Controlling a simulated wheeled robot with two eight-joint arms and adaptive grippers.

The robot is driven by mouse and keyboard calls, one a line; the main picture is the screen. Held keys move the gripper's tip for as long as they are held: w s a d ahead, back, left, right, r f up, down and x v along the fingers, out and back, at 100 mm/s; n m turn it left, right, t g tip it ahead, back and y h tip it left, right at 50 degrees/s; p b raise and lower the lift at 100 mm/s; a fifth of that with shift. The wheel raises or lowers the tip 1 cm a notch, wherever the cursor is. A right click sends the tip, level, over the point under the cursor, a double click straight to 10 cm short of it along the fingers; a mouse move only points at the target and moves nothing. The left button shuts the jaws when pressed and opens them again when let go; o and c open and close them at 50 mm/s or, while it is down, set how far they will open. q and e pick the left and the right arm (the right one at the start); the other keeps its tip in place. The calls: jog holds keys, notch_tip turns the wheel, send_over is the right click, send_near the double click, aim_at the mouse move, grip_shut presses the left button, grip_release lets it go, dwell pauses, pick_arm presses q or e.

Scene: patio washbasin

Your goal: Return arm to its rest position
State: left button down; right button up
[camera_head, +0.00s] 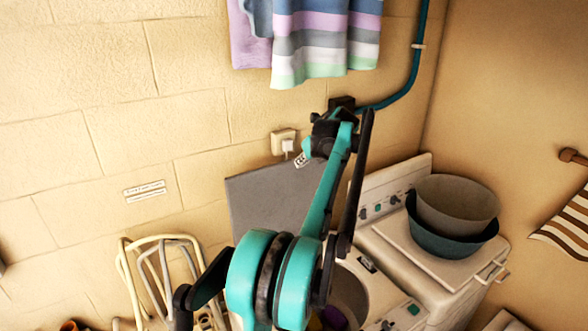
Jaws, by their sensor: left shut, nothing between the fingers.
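My left arm, teal and black, rises from the bottom middle, bends near the wall, and a dark slender part comes back down on its right side. My left gripper (343,244) appears dark at the lower end of that part, shut and empty, in front of the washing machine (405,255). Its fingertips are hard to make out against the arm. My right gripper is not in view.
Two nested tubs, a grey-brown one (457,203) over a dark teal one (437,238), stand on the machine's right side. A grey panel (265,205) stands behind my arm. Folded chairs (150,275) lean at lower left. Striped towels (325,40) hang above.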

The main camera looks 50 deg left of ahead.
pick_arm(q)
jog(key=s+d+f+n+t+h+b, duration=0.15)
jog(key=d+f+n+b, duration=0.25)
jog(key=d+f+b, duration=0.65)
jog(key=d+f+n+t+h+b, duration=0.3)
jog(key=d+f, duration=0.5)
jog(key=d, duration=0.8)
jog(key=s+d+f+n+h+b, duration=0.1)
jog(key=s+d+f+n+b, duration=0.3)
jog(key=d+f, duration=0.3)
jog(key=s+d+f+n+t+h+b, duration=0.1)
jog(key=s+d+f+n+b, duration=0.3)
jog(key=d+f, duration=0.4)
jog(key=s+d+f+n+t+h+b, duration=0.1)
jog(key=s+d+f+n+b, duration=0.3)
jog(key=f, duration=1)
jog(key=d+h+b, duration=0.1)
jog(key=d+b, duration=0.1)
jog(key=d, duration=0.2)
jog(key=shift+s+d+f, duration=0.25)
jog(key=shift+s, duration=0.1)
